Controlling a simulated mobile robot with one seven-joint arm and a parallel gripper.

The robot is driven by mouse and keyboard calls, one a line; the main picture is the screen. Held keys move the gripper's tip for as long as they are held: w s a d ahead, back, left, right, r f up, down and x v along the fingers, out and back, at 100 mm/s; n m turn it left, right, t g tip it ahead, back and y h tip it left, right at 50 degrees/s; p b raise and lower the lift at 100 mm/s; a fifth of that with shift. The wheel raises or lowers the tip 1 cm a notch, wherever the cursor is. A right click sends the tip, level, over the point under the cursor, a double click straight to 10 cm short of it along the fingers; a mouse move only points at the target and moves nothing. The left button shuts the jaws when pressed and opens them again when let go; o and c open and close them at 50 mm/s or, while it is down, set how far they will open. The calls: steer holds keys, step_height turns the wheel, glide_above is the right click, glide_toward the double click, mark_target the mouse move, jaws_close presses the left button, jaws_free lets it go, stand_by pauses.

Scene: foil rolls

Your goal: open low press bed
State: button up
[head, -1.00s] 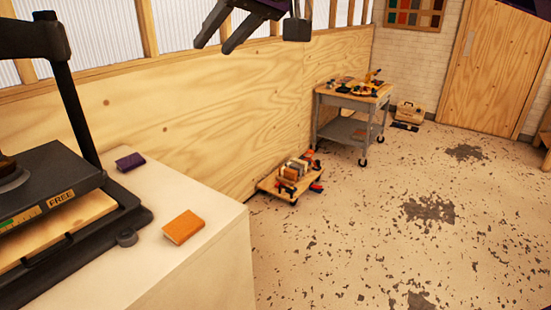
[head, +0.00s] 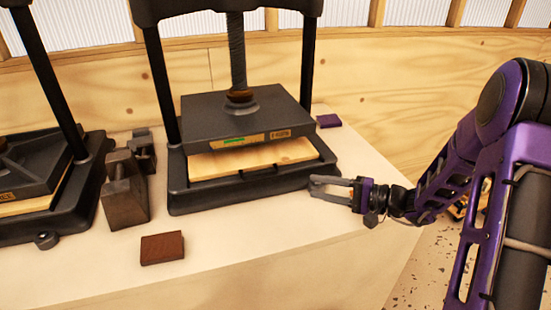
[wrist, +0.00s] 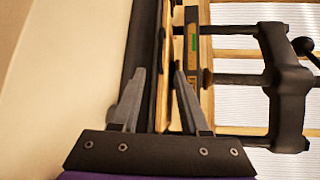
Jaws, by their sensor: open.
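A dark press (head: 240,110) stands on the pale bench in the middle of the head view. Its wooden bed board (head: 250,158) lies under the raised dark platen, with a dark handle (head: 258,172) at its front edge. A label with a green patch (head: 250,138) is on the platen's front. My gripper (head: 318,186) is open and level beside the press's front right corner. In the wrist view, the open fingers (wrist: 162,72) point along the press's dark front edge, with the label (wrist: 193,42) beyond. Whether a finger touches the press I cannot tell.
A second press (head: 45,190) stands at the left, partly cut off. Metal weights (head: 125,188) sit between the presses. A brown block (head: 162,248) lies in front and a purple block (head: 329,121) behind at the right. The bench front (head: 260,265) is clear.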

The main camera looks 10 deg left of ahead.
mark_target(263, 175)
steer(key=p+x, duration=0.1)
steer(key=x, duration=1.4)
steer(key=shift+w+a+r, duration=0.1)
steer(key=shift+a, duration=0.3)
jaws_close()
steer(key=shift+r, duration=0.1)
stand_by(0.4)
